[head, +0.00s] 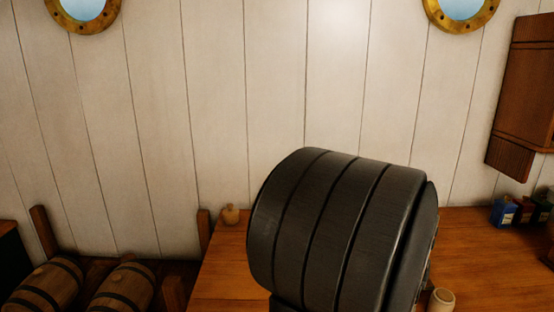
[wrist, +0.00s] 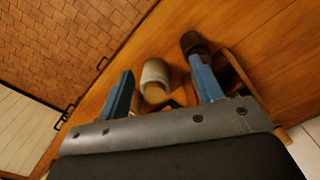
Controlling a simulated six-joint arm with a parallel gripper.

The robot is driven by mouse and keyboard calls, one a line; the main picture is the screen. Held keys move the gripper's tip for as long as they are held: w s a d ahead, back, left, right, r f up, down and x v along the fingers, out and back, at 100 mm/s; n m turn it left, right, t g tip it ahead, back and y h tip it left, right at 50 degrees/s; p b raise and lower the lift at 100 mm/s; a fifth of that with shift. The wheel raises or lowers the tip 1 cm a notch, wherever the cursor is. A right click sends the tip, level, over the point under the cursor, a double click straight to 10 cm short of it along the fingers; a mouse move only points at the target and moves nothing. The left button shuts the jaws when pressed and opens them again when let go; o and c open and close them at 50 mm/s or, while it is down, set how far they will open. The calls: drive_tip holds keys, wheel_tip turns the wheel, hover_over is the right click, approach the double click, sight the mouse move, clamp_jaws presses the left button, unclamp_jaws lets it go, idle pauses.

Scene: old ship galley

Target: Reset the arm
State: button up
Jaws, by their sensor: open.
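My gripper (wrist: 160,68) shows in the wrist view with its two blue fingers spread wide apart. A cream, rounded cup-like object (wrist: 155,75) appears between the fingers, with visible gaps on both sides. A dark brown round object (wrist: 193,41) appears at the tip of the right finger; I cannot tell whether they touch. In the head view a large dark grey part of my arm fills the middle and my gripper is hidden. A small cream cup (head: 441,300) stands on the wooden counter (head: 470,245) just right of my arm.
Blue and dark tins (head: 503,212) stand at the back right, below a wooden wall cabinet (head: 525,90). Barrels (head: 45,285) lie at the lower left. The plank wall (head: 220,100) is behind.

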drive_tip(key=s+d+r, duration=0.3)
drive_tip(key=s, duration=0.1)
drive_tip(key=w+a+m, duration=0.1)
drive_tip(key=w, duration=0.2)
drive_tip(key=w+a+f+m, duration=0.1)
drive_tip(key=w+a, duration=0.1)
drive_tip(key=w, duration=0.1)
drive_tip(key=w+a+m, duration=0.1)
drive_tip(key=w+a, duration=0.1)
drive_tip(key=w, duration=0.1)
drive_tip(key=shift+w+a+f, duration=0.2)
drive_tip(key=shift+w+f, duration=0.2)
drive_tip(key=w+a+f+n, duration=0.2)
drive_tip(key=w+a+n, duration=0.1)
drive_tip(key=w+a, duration=0.4)
drive_tip(key=w+a+f+n, duration=0.3)
drive_tip(key=w+a, duration=0.5)
drive_tip(key=w, duration=0.2)
drive_tip(key=w+a+f+n, duration=0.2)
drive_tip(key=w+a+n, duration=0.1)
drive_tip(key=w+a, duration=0.5)
drive_tip(key=shift+w+a+f, duration=0.15)
drive_tip(key=shift+w+f, duration=0.15)
drive_tip(key=shift+w, duration=0.05)
